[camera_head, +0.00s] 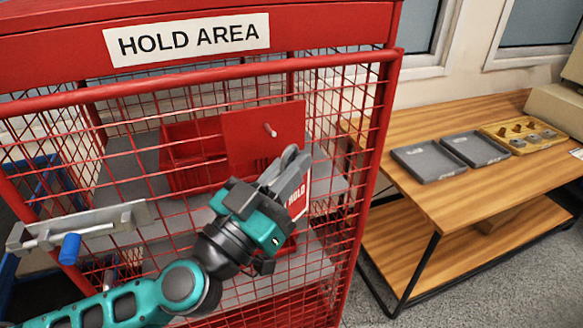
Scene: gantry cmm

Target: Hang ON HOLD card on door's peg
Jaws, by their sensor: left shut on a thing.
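The ON HOLD card (298,196) is red and grey-white, with part of the word HOLD showing. My left gripper (277,183) is shut on it and covers much of its left side. The card is in front of the red mesh door, below and right of the peg. The peg (270,130) is a short pale pin sticking out of a red plate (240,135) on the door. The peg looks bare. Whether the card touches the door cannot be told. My right gripper is not in view.
The red cage carries a HOLD AREA sign (187,39). A metal latch with a blue knob (70,249) is on the door's left. A red bin (185,160) is behind the mesh. A wooden table (440,195) with grey trays (428,160) stands at right.

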